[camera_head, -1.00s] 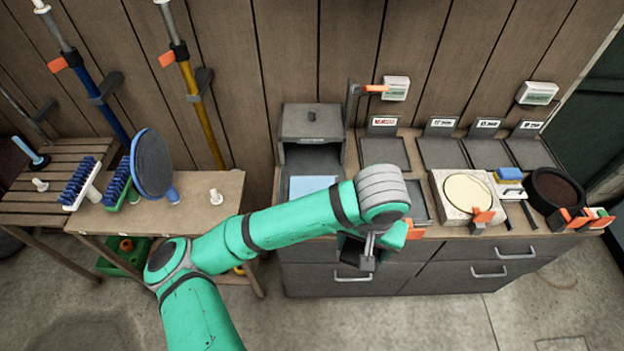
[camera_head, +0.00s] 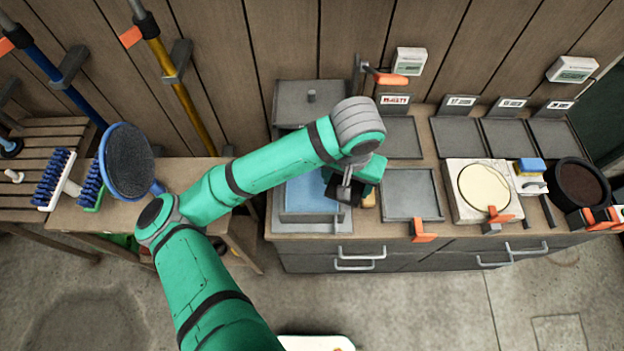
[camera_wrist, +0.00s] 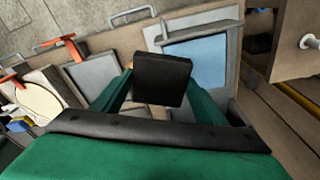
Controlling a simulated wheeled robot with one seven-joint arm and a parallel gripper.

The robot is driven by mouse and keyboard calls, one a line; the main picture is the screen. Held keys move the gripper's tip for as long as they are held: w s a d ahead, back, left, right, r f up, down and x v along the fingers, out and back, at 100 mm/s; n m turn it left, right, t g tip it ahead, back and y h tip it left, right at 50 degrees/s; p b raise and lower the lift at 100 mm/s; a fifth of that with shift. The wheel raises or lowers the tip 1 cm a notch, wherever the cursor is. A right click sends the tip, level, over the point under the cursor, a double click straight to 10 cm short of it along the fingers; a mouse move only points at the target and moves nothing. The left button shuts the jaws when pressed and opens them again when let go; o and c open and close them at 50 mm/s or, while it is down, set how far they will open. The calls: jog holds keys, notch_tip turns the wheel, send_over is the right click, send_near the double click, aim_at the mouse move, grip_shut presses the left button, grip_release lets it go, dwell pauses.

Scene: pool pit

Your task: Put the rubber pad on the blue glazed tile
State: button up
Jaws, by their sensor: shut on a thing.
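The rubber pad (camera_wrist: 162,78) is a dark, nearly square block, held between the two fingers of my gripper (camera_wrist: 165,95) in the wrist view. The blue glazed tile (camera_wrist: 197,64) lies in a grey holder just beyond the pad there; the pad's edge overlaps it in the picture. In the head view the tile (camera_head: 304,196) is partly hidden by my arm. My gripper (camera_head: 342,190) is over the right side of the tile's holder. The pad appears held above the bench; its exact height over the tile is unclear.
To the right are an empty grey tray (camera_head: 411,192) with an orange clip, a block with a cream disc (camera_head: 484,187) and a dark round bowl (camera_head: 556,190). A grey lidded box (camera_head: 310,98) stands behind the tile. Brushes and a round pad (camera_head: 128,162) are at left.

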aim_at(312, 188)
jog(key=w+a+f, duration=0.1)
jog(key=a+f, duration=0.1)
jog(key=w+a+f, duration=0.4)
jog(key=a, duration=0.1)
jog(key=shift+a+f, duration=0.1)
jog(key=shift+f, duration=0.15)
jog(key=shift+w+a+f, duration=0.35)
jog(key=shift+f, duration=0.25)
jog(key=f, duration=0.3)
jog(key=shift+a, duration=0.35)
jog(key=shift+w+d+f, duration=0.1)
jog(key=shift+d+f, duration=0.05)
jog(key=shift+f, duration=0.2)
jog(key=shift+f, duration=0.1)
jog(key=o, duration=1.2)
